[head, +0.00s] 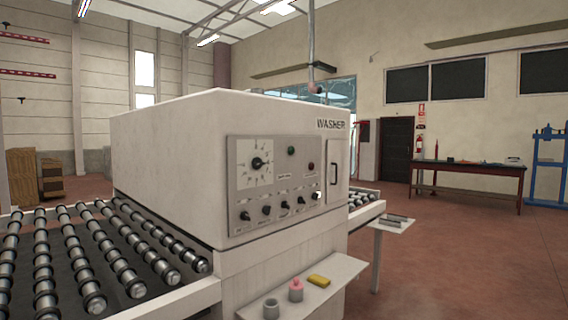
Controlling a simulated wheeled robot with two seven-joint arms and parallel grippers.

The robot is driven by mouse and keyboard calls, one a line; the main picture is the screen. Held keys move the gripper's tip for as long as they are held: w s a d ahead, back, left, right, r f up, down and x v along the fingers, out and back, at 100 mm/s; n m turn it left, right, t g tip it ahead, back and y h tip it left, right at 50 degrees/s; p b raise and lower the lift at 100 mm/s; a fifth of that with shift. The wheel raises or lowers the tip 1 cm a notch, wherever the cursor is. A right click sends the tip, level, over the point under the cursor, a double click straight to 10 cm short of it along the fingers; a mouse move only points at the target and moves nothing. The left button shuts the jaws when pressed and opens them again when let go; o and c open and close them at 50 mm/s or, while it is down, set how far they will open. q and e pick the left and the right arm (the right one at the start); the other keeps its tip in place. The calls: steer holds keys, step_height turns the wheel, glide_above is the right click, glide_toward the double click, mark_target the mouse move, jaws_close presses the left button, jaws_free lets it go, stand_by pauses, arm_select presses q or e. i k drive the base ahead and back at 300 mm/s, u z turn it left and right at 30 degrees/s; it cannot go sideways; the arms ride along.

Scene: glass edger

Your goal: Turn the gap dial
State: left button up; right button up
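A large white machine marked WASHER (170,150) stands in the middle of the head view. On its front is a grey control panel (275,180). A round black dial (257,163) with tick marks around it sits on a white plate at the panel's upper left. I cannot read its label or its setting. Several small black knobs (285,206) form a row along the panel's lower part. Neither of my grippers shows.
A roller conveyor (60,262) runs out at the left. A shelf (330,272) below the panel holds a grey cup (271,308), a pink container (296,291) and a yellow block (318,281). Open floor (450,260) lies to the right, before a dark-topped table (468,169).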

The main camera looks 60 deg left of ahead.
mark_target(257, 162)
steer(key=u, duration=0.05)
steer(key=i, duration=2.15)
steer(key=u, duration=1.15)
steer(key=i, duration=1.15)
steer(key=u, duration=1.1)
